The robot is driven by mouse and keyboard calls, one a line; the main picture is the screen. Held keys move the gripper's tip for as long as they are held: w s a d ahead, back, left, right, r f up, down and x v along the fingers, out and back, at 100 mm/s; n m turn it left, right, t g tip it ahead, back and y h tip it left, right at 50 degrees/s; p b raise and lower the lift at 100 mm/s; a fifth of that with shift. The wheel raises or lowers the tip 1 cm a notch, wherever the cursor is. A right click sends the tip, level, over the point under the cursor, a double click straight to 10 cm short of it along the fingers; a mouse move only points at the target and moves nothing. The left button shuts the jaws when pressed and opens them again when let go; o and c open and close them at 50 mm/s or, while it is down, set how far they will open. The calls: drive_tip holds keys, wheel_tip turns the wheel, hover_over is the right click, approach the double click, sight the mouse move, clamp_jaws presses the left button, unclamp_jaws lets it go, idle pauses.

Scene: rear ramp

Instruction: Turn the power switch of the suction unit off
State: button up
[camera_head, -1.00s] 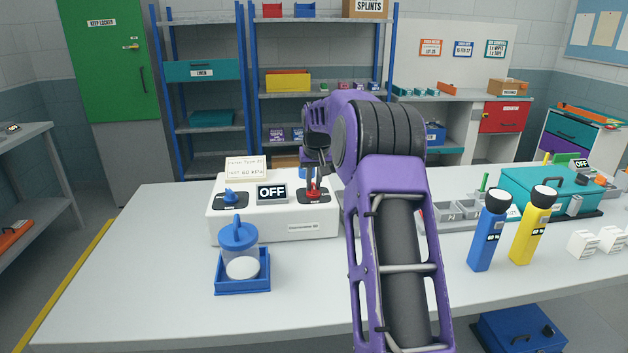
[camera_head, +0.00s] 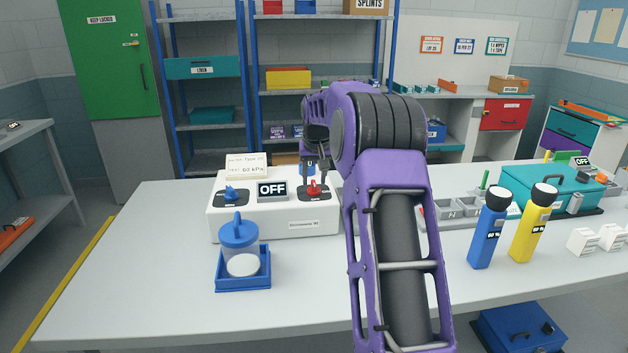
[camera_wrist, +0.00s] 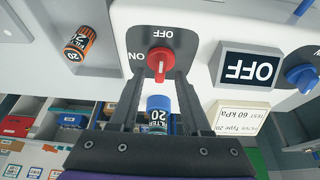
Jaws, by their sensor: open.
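The suction unit (camera_head: 285,222) is a white box on the table in the head view. Its power switch is a red knob (camera_head: 314,190) on a dark plate at the right of its top. In the wrist view the red knob (camera_wrist: 160,62) sits beside OFF and ON labels, its narrow grip in line with OFF. The unit's display (camera_head: 272,190) reads OFF and also shows in the wrist view (camera_wrist: 249,67). My gripper (camera_head: 315,181) is open just above the knob. In the wrist view its fingertips (camera_wrist: 161,78) are apart, one on each side of the knob, with nothing held.
Blue (camera_head: 487,238) and yellow (camera_head: 530,230) torches stand right. The table's front left is clear.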

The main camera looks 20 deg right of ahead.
drive_tip(key=v, duration=1.6)
drive_tip(key=shift+p, duration=0.4)
drive_tip(key=shift+a+r, duration=0.1)
